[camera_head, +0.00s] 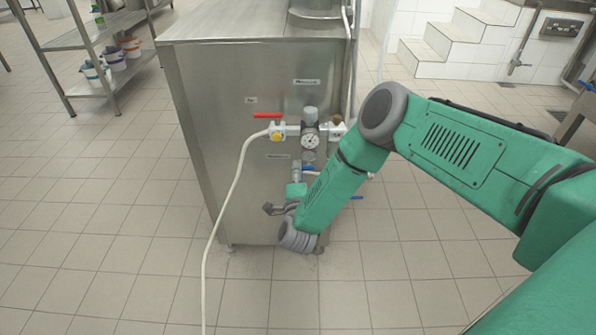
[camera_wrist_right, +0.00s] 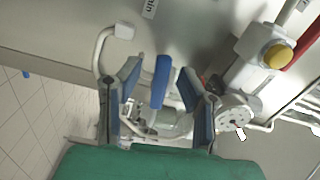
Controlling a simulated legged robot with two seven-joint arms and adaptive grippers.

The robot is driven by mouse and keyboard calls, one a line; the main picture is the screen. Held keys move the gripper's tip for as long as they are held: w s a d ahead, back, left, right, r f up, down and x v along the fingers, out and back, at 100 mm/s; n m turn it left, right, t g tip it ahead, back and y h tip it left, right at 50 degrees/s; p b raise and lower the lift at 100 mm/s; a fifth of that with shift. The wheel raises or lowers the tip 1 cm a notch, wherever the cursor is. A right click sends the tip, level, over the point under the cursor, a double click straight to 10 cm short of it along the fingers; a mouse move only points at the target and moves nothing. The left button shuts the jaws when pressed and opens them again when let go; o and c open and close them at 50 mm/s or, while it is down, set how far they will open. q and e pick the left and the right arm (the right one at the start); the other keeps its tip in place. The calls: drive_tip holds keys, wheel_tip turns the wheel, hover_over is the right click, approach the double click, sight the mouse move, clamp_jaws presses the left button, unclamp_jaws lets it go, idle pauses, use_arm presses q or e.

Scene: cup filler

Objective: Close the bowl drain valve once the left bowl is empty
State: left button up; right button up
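The metal cup filler cabinet (camera_head: 235,150) stands in front of me. On its side a blue valve handle (camera_head: 308,168) sits below the pressure gauge (camera_head: 310,141). My right gripper (camera_head: 297,178) is at this handle, partly hidden by my own wrist. In the right wrist view, the gripper (camera_wrist_right: 157,85) is open, with the blue handle (camera_wrist_right: 162,80) upright between its fingers and gaps beside it. A label ending in "ain" (camera_wrist_right: 150,8) is beyond the handle. The left bowl's contents cannot be seen. My left gripper is out of view.
A red handle (camera_head: 268,115) and yellow knob (camera_head: 277,136) are beside the gauge. A white hose (camera_head: 228,205) runs to the floor. Another blue handle (camera_head: 357,197) shows right of my forearm. A rack (camera_head: 100,45) stands back left, white steps (camera_head: 450,40) at back. The floor left is clear.

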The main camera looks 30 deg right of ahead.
drive_tip(key=v, duration=1)
drive_tip(key=shift+s+a, duration=0.25)
drive_tip(key=shift+f, duration=0.15)
